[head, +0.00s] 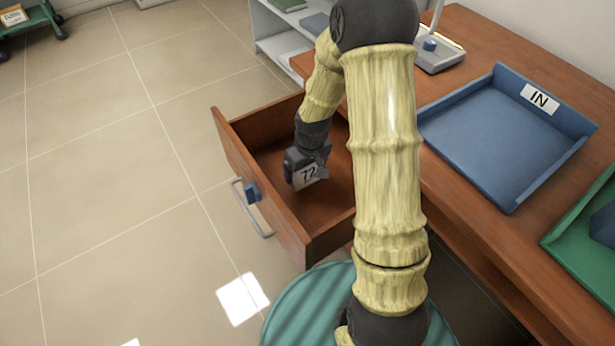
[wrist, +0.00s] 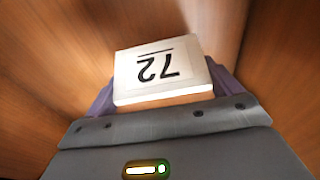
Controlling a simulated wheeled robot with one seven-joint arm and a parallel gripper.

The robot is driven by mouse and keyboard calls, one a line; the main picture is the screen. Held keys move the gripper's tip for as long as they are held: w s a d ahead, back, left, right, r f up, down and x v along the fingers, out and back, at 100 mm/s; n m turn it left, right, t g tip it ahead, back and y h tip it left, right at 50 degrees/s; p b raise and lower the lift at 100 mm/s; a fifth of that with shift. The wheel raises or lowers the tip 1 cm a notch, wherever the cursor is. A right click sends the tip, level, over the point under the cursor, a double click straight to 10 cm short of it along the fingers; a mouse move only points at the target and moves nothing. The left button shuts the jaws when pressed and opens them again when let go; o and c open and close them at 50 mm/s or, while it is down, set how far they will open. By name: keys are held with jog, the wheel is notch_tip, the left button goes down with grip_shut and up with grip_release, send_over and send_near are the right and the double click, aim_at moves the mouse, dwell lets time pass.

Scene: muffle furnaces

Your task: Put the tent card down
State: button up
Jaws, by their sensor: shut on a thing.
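The tent card (head: 309,174) is white with a black "72" on it. My gripper (head: 307,168) is shut on it, inside the open wooden drawer (head: 262,178) of the desk. In the wrist view the tent card (wrist: 160,70) sits between the fingers with its number upside down, and wooden drawer walls surround it. I cannot tell whether the card touches the drawer floor. My arm hides the right part of the drawer in the head view.
A blue tray (head: 490,135) marked "IN" lies on the desk (head: 480,240). A green tray (head: 570,235) is at the right edge. A lamp base (head: 440,58) stands at the back. A shelf (head: 275,40) is behind the drawer.

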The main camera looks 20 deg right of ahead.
aim_at(307, 175)
jog(key=shift+r, duration=0.1)
jog(key=shift+d+f+b, duration=0.1)
jog(key=shift+f+b, duration=0.6)
jog(key=shift+f, duration=1.2)
jog(key=shift+f, duration=0.15)
jog(key=o, duration=0.8)
notch_tip(307, 175, up, 12)
jog(key=s+p, duration=0.1)
jog(key=p, duration=0.3)
jog(key=shift+s+d, duration=0.25)
jog(key=shift+s, duration=0.1)
